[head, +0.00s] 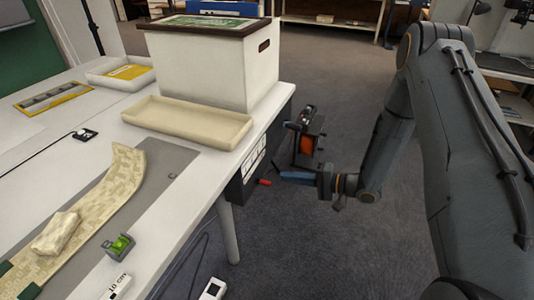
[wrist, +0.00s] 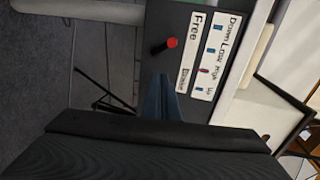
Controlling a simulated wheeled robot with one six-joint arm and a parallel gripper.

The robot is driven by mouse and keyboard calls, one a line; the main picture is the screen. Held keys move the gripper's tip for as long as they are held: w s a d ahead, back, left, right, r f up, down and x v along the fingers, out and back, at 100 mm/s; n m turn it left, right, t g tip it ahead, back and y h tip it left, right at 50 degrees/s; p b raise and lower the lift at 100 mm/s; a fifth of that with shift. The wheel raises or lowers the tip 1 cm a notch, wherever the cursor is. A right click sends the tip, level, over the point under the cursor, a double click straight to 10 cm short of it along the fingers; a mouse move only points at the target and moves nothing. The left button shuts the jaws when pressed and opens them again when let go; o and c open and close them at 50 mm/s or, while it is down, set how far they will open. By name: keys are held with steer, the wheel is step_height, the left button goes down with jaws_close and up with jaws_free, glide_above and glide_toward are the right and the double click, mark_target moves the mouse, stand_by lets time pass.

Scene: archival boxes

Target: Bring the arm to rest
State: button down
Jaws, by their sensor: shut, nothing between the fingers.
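My arm (head: 395,125) hangs over the floor at the right of the table in the head view, bent, with its lower part angled down to the left. My gripper (head: 284,175) is shut and empty, its blue fingers pointing left toward a dark panel under the table's edge. In the wrist view the shut blue fingers (wrist: 158,98) lie in front of this dark panel (wrist: 165,40). A red knob (wrist: 172,43) and white label plates (wrist: 207,55) are on the panel. I cannot tell whether the fingertips touch it.
The white table (head: 190,165) carries a white lidded box (head: 205,70), a cream tray (head: 185,122), a patterned strip (head: 110,195) and a small green item (head: 118,245). A dark device with an orange part (head: 307,143) is just behind my gripper. Open grey floor (head: 335,80) lies beyond.

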steer(key=w+d+r+n+t+h+p, duration=0.1)
steer(key=w+d+r+t+h+p, duration=0.15)
steer(key=w+d+r+h, duration=0.35)
steer(key=s+d+r+n+h+p, duration=0.1)
steer(key=s+d+r+h+p, duration=0.25)
steer(key=d+r+h, duration=0.55)
steer(key=s+r+n+g+p, duration=0.1)
steer(key=s+r+g, duration=0.3)
steer(key=s, duration=1.1)
steer(key=s+r+n+g+p, duration=0.1)
steer(key=s+r+g+p, duration=0.2)
steer(key=s+r, duration=0.7)
steer(key=s+g, duration=0.1)
steer(key=s, duration=0.4)
steer(key=shift+a+r, duration=0.3)
steer(key=shift+a, duration=0.1)
